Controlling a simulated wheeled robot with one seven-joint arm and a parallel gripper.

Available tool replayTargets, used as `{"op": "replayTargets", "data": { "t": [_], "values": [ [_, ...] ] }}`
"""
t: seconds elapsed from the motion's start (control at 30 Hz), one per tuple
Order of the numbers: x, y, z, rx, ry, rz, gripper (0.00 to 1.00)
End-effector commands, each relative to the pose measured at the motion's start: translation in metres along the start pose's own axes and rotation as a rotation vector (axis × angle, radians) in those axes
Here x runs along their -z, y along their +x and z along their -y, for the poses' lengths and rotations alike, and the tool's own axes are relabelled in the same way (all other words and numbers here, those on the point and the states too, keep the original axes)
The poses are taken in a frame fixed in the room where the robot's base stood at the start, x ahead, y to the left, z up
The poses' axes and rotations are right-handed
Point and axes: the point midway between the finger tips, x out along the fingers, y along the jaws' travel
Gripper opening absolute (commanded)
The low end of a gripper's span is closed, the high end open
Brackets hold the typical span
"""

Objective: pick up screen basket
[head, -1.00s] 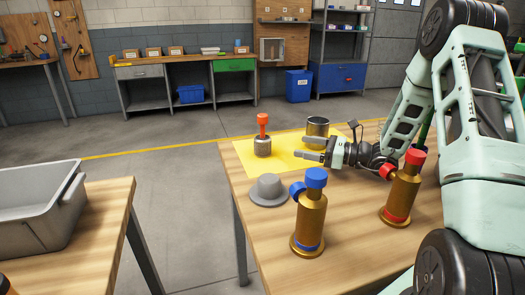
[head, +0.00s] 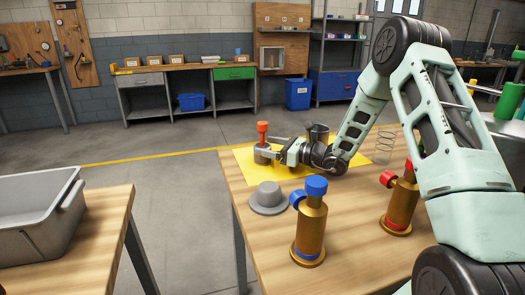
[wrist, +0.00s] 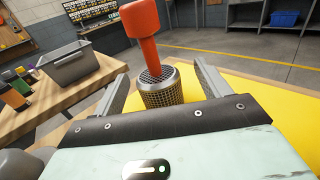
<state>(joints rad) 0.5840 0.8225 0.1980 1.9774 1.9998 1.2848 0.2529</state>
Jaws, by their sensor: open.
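The screen basket (head: 262,157) is a small grey mesh cylinder with an orange-red stem on top. It stands upright at the left of the yellow mat (head: 244,165). My gripper (head: 271,148) is open and reaches in from the right, low over the table. Its fingers (wrist: 162,76) lie on either side of the basket with gaps showing; no grip is visible. The basket's lower part is hidden by my gripper in the wrist view.
A dark metal cup (head: 317,130) stands behind my gripper. A grey hat-shaped part (head: 268,196) lies in front. Two brass bottles, blue-topped (head: 311,225) and red-topped (head: 401,208), stand nearer. A wire spring (head: 386,146) is to the right. A grey bin (head: 38,218) sits on the left table.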

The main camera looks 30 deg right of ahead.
Motion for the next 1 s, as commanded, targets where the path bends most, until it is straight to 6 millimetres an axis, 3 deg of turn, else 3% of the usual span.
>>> {"op": "replayTargets", "data": {
  "t": [0.2, 0.53, 0.57, 0.73, 1.0],
  "values": [
    [-0.002, 0.033, -0.005, -0.004, -0.002, 0.000, 0.76],
    [-0.002, 0.041, -0.004, -0.002, -0.001, 0.000, 0.76],
    [-0.002, 0.041, -0.004, -0.002, -0.001, 0.000, 0.73],
    [-0.002, 0.041, -0.004, -0.002, -0.001, 0.000, 0.26],
    [-0.003, 0.041, -0.004, -0.002, -0.002, 0.001, 0.25]
  ]
}}
